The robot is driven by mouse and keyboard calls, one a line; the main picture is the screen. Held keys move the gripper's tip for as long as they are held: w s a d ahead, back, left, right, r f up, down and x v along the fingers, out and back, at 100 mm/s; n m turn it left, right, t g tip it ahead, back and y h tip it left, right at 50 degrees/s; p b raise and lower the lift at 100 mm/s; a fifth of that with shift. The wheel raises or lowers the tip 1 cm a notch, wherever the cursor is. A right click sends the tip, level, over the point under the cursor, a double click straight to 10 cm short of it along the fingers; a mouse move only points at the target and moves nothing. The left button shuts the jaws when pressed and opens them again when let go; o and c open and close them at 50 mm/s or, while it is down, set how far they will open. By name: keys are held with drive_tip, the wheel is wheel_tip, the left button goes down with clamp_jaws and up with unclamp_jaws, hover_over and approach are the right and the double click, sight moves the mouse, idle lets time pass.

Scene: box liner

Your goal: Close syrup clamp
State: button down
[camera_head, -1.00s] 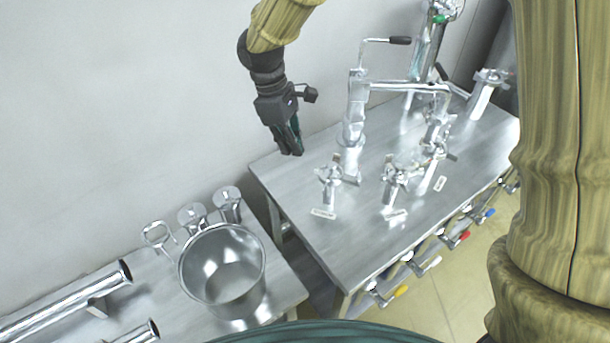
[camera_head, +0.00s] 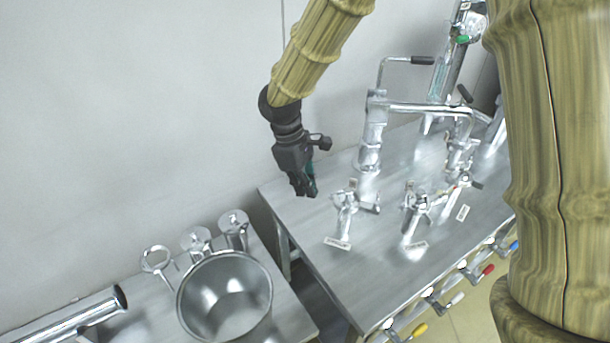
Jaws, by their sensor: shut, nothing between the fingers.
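Several shiny metal clamp fittings stand on the steel table (camera_head: 320,222), with small white labels too small to read, so I cannot tell which is the syrup clamp. The left clamp fitting (camera_head: 345,208) is closest to my gripper. A middle clamp fitting (camera_head: 414,208) stands to its right, and another fitting (camera_head: 460,155) stands farther back. My gripper (camera_head: 308,191) is shut and empty, pointing down, just left of the left fitting and apart from it in the picture. Whether each clamp is open or closed is too small to tell.
A tall metal pipe with a black-handled lever (camera_head: 372,130) rises behind the left fitting. Coloured valve handles (camera_head: 487,270) line the table's front edge. A lower bench at left holds a steel pot (camera_head: 226,295), ring-topped parts (camera_head: 195,240) and a tube (camera_head: 75,318). The wall is close behind.

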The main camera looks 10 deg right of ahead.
sight(354, 208)
drive_tip(key=s+d+f+p, duration=0.3)
drive_tip(key=d+f, duration=0.1)
drive_tip(key=f, duration=0.1)
idle(0.4)
drive_tip(key=shift+s+d, duration=0.1)
drive_tip(key=shift+d, duration=0.05)
